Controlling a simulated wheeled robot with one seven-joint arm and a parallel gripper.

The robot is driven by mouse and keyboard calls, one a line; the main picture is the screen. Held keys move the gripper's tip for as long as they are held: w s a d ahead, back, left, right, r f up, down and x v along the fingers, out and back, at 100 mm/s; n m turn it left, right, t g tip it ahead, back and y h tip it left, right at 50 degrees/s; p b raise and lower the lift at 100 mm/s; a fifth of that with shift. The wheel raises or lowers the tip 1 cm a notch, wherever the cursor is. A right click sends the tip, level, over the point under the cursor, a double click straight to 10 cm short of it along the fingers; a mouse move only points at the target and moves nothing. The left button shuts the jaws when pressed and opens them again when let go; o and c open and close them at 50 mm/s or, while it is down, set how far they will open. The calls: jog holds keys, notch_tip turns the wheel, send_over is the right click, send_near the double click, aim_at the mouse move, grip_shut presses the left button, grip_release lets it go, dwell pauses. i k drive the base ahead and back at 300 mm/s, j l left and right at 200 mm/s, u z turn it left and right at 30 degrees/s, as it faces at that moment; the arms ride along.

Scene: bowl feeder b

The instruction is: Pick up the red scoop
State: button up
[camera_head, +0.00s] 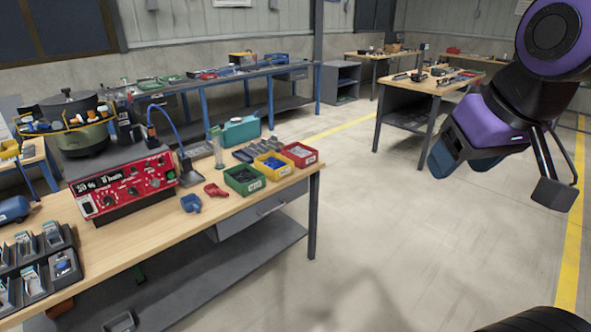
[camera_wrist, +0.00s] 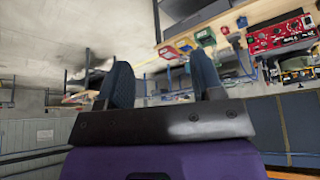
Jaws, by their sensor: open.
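The red scoop (camera_head: 216,190) lies on the wooden top of the near workbench, between a blue scoop (camera_head: 191,203) and the green bin (camera_head: 244,180). In the wrist view the red scoop (camera_wrist: 225,30) is small, near the top. My gripper (camera_head: 463,160) is raised over open floor at the right of the head view, well apart from the bench and the scoop. In the wrist view my gripper (camera_wrist: 165,80) shows two dark fingers spread apart with nothing between them.
A yellow bin (camera_head: 272,166) and a red bin (camera_head: 299,154) stand beside the green one. A red control box (camera_head: 122,186) with a bowl feeder behind it is left of the scoops. The bench edge (camera_head: 200,233) faces clear floor. Another bench (camera_head: 440,88) stands behind my arm.

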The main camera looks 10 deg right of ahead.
aim_at(212, 190)
jog(key=z, duration=4.3)
jog(key=l+u, duration=0.1)
jog(key=u, duration=4.7)
jog(key=i+j+u, duration=0.1)
jog(key=i, duration=0.35)
